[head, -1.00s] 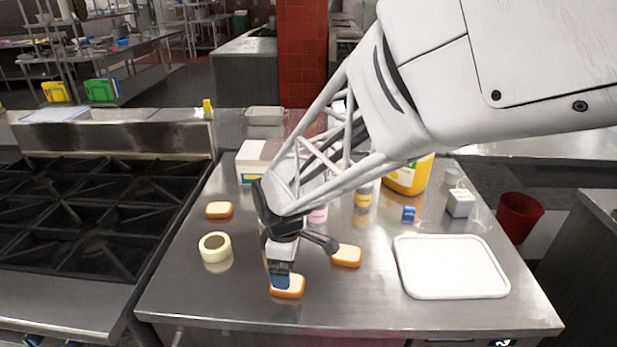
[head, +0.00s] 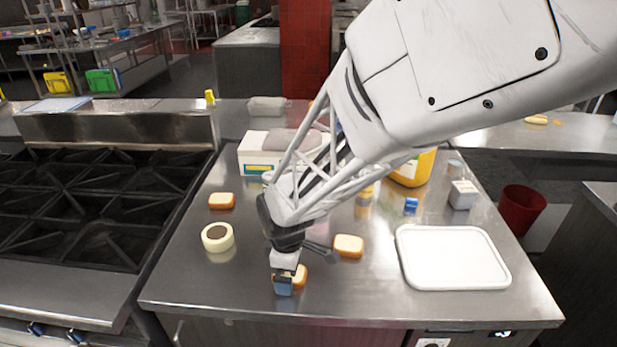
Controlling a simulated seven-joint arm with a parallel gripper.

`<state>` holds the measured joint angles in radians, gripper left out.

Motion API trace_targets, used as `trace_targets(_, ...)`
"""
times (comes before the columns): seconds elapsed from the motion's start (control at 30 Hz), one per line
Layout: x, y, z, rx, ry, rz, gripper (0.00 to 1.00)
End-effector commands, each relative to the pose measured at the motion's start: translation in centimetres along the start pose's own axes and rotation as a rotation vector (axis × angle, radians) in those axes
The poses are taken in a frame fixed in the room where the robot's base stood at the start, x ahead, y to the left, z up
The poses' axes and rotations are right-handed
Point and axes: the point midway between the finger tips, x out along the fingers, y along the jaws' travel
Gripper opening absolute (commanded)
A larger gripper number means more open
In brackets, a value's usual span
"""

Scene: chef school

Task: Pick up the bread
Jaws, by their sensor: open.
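Three slices of bread with brown crusts lie on the steel table. One slice (head: 301,275) is near the front, partly hidden by my gripper. A second slice (head: 348,245) lies to the right of my gripper, and a third slice (head: 221,201) lies at the back left. My gripper (head: 285,284) points down over the front slice and is open. One finger with a blue-grey tip covers the slice's left part. I cannot tell whether the finger touches the bread.
A white tray (head: 402,275) lies on the right. A white box (head: 256,160), a yellow container (head: 415,172), a small blue item (head: 411,205) and a grey block (head: 462,195) stand further back. A stove (head: 90,215) adjoins the left.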

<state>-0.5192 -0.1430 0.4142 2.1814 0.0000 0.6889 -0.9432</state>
Motion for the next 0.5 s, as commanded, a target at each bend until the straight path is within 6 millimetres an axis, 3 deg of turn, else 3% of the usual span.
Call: trace_targets(0.5, 0.61, 0.00, 0.00, 0.000, 0.000, 0.000, 0.96)
